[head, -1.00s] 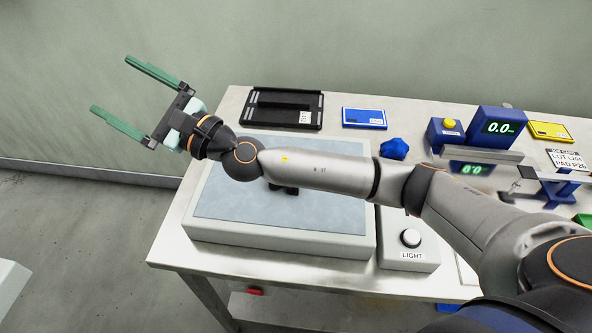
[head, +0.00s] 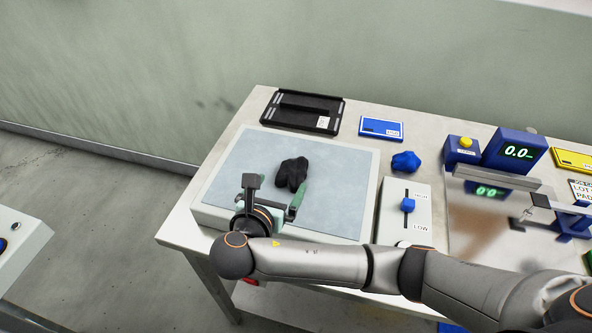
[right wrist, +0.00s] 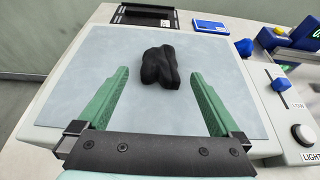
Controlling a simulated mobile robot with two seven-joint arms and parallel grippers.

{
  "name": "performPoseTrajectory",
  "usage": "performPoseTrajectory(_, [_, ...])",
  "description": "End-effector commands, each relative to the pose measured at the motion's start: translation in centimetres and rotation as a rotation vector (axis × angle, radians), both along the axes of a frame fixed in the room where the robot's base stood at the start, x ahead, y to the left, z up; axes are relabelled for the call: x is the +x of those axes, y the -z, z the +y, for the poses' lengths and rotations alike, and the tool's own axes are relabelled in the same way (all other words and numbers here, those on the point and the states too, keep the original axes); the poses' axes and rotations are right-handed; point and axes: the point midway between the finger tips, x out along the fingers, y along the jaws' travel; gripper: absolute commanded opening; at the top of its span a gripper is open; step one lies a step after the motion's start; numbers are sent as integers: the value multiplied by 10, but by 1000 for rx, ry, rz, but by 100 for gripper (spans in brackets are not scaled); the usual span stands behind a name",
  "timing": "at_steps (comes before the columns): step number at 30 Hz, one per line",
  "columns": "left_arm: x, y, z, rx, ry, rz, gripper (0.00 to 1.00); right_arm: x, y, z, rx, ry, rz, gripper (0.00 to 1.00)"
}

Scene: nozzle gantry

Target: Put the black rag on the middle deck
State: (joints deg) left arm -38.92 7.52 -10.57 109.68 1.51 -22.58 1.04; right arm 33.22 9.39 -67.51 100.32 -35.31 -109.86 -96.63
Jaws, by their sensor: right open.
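The black rag (head: 291,173) lies crumpled on the blue-grey top of a white light box (head: 339,219) on the table. It also shows in the right wrist view (right wrist: 158,66), ahead of the fingers. My right gripper (head: 277,190) is over the near part of the light box, on the near side of the rag. Its green fingers (right wrist: 160,76) are open and empty, spread to either side of the rag's near end in the right wrist view. I cannot make out which surface is the middle deck. My left gripper is not in view.
A black tray (head: 303,109) and a blue card box (head: 381,127) stand behind the light box. A blue crumpled cloth (head: 406,161), a slider control box (head: 420,205) and a scale display (head: 514,151) are to its right. A white unit (head: 22,250) stands at far left.

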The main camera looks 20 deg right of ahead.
Motion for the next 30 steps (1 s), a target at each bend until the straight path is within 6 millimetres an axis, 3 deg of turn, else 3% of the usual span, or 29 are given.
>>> performPoseTrajectory(9, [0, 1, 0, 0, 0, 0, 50, 43, 20, -30, -3, 3, -3, 100])
performPoseTrajectory(24, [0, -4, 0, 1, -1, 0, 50, 83, 42, -60, -3, 2, -4, 100])
performPoseTrajectory(30, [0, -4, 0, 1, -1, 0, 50, 88, 45, -63, -1, 0, -3, 100])
